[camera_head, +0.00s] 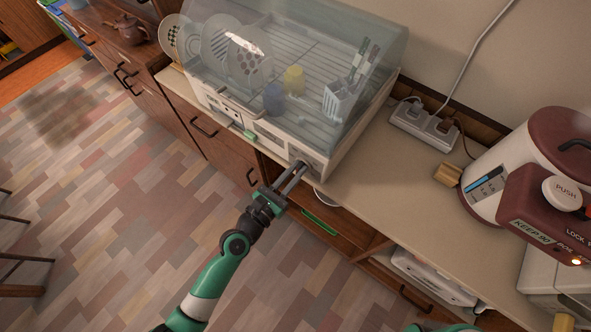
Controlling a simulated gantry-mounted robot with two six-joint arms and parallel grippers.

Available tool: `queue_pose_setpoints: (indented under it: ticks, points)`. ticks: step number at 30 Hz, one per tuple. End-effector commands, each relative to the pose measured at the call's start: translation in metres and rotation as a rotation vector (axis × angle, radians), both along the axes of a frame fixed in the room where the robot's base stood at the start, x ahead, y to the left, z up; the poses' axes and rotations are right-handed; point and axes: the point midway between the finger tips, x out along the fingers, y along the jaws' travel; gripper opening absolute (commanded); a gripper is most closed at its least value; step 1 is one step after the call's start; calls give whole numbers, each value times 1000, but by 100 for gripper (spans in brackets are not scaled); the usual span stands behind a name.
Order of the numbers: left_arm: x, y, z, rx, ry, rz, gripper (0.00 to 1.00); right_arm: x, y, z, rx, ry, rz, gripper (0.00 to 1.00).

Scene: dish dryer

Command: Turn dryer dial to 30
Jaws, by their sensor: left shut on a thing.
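The dish dryer (270,132) stands on the counter at top centre, with its clear lid down over plates, cups and a utensil holder. Its dial is at the right end of the front panel, mostly hidden by my gripper's fingertips; the number it points to cannot be read. My left gripper (297,168) reaches up from below, its fingers at the panel and shut on the dial. Of my right arm only a small green part shows at the bottom edge; its gripper is out of view.
A power strip (424,126) with a cord lies on the counter right of the dryer. A teapot (128,28) sits on the cabinet at upper left.

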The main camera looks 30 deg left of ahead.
Motion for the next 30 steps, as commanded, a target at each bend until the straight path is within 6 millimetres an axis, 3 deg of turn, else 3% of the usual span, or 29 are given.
queue_pose_setpoints:
  ticks: [11, 30]
  points:
    - [-1, -2, 0, 159, -32, 0, 0, 0, 0, 0, 0, 0, 0, 50]
    - [-2, -9, -5, 740, -148, -1, 0, 0, 0, -7, 0, 0, 0, 50]
